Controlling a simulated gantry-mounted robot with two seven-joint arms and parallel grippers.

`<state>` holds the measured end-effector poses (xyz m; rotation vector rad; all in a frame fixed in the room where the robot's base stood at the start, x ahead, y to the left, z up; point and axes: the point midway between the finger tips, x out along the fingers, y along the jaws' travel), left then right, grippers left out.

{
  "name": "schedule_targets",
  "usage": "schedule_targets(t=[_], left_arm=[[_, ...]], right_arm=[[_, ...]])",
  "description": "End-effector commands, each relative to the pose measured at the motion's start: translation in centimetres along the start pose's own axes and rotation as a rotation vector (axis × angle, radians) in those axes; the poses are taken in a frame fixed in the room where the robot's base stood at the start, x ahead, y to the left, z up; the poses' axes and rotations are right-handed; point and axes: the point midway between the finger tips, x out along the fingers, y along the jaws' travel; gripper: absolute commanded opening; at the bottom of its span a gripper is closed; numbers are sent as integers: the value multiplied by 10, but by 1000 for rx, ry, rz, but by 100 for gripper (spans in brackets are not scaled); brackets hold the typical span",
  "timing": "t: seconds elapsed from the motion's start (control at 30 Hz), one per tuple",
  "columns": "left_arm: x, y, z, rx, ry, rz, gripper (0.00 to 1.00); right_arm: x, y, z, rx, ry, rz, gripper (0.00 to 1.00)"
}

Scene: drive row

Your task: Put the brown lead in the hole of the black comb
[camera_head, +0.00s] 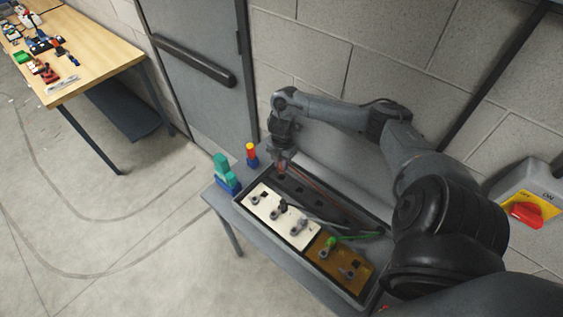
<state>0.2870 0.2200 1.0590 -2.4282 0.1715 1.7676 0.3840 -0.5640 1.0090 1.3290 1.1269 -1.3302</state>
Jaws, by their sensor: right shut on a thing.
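My right gripper (282,166) points down at the far left end of a shallow grey tray (240,203). It is shut on the end of the brown lead (308,182), a thin reddish-brown strand running to the right from the fingers. The black comb (318,205) is a dark strip with holes along the wall side of the tray. The gripper is over or beside the comb's left end. I cannot tell whether the lead's tip touches a hole. My left gripper is not in view.
Beside the comb lie a white panel (265,212) and an amber panel (353,284), both with posts. A grey lead (318,221) and a green lead (345,238) cross the tray. Coloured blocks (226,173) stand left of it. A wooden table (100,55) is far left.

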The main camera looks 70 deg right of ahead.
Motion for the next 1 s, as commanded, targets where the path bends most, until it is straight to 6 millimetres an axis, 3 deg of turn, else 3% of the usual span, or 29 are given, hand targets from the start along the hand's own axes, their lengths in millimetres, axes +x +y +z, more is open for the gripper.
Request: schedule_targets(t=[1.0], left_arm=[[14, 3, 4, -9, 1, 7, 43]], right_arm=[[27, 0, 0, 1, 0, 1, 0]])
